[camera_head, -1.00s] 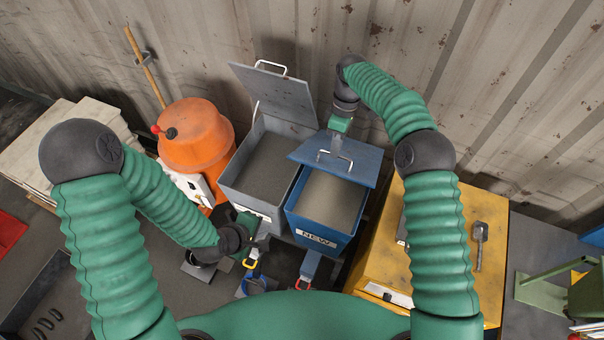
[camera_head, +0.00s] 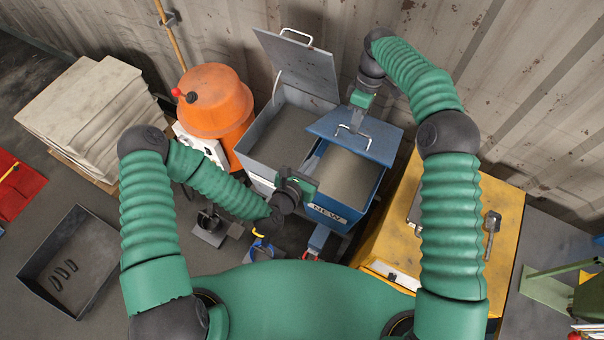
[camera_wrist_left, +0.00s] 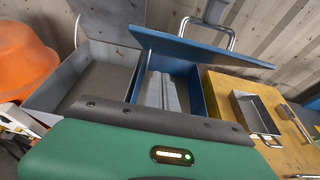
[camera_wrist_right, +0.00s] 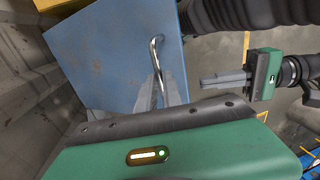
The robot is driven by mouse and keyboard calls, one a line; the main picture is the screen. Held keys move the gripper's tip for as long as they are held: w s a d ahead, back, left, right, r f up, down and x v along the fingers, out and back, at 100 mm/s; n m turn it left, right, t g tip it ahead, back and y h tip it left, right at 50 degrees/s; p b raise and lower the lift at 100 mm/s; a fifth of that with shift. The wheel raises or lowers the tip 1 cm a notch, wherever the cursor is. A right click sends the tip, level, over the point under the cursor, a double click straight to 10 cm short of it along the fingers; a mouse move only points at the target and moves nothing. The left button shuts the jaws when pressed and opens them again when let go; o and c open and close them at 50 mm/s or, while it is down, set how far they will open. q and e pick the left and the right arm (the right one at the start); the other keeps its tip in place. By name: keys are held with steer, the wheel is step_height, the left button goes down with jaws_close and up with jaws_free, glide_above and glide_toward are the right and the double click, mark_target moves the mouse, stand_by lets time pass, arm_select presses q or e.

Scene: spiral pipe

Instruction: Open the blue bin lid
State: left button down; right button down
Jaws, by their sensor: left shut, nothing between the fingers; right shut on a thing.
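The blue bin (camera_head: 340,203) with a "NEW" label stands in the middle of the head view, with grey-brown material inside. Its blue lid (camera_head: 378,143) is tilted up, partly open, leaving the front of the opening uncovered. My right gripper (camera_wrist_right: 160,88) is shut on the lid's metal handle (camera_wrist_right: 156,48); the gripper comes from above the lid in the head view. My left gripper (camera_wrist_left: 162,92) is shut and empty, at the front left of the blue bin, its fingers over the opening under the raised lid. The right wrist view also shows the left gripper (camera_wrist_right: 205,82).
A grey bin (camera_head: 262,150) with its lid open stands left of the blue bin. An orange mixer (camera_head: 215,105) is further left. A yellow cabinet (camera_head: 470,205) stands to the right. The corrugated wall (camera_head: 520,90) is close behind.

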mark_target(324, 137)
steer(key=shift+w+d+f, duration=0.15)
steer(key=shift+w+d, duration=0.2)
arm_select(q)
steer(key=shift+w+d+r, duration=0.35)
steer(key=shift+w+r, duration=0.35)
steer(key=shift+w, duration=0.15)
steer(key=shift+w+d+r, duration=0.35)
steer(key=shift+w+r, duration=0.3)
steer(key=shift+w, duration=0.2)
steer(key=shift+w+d+r, duration=0.1)
steer(key=shift+w+r, duration=0.2)
steer(key=shift+r, duration=0.25)
steer(key=shift+w+d+r, duration=0.1)
steer(key=shift+w+r, duration=0.2)
steer(key=shift+r, duration=0.25)
arm_select(e)
steer(key=shift+a, duration=0.1)
arm_select(q)
steer(key=shift+w, duration=0.15)
arm_select(e)
steer(key=c, duration=1.6)
jaws_free()
steer(key=shift+a, duration=0.1)
arm_select(q)
steer(key=shift+f, duration=0.1)
arm_select(e)
steer(key=shift+o, duration=0.5)
steer(key=shift+s, duration=0.1)
steer(key=shift+a, duration=0.1)
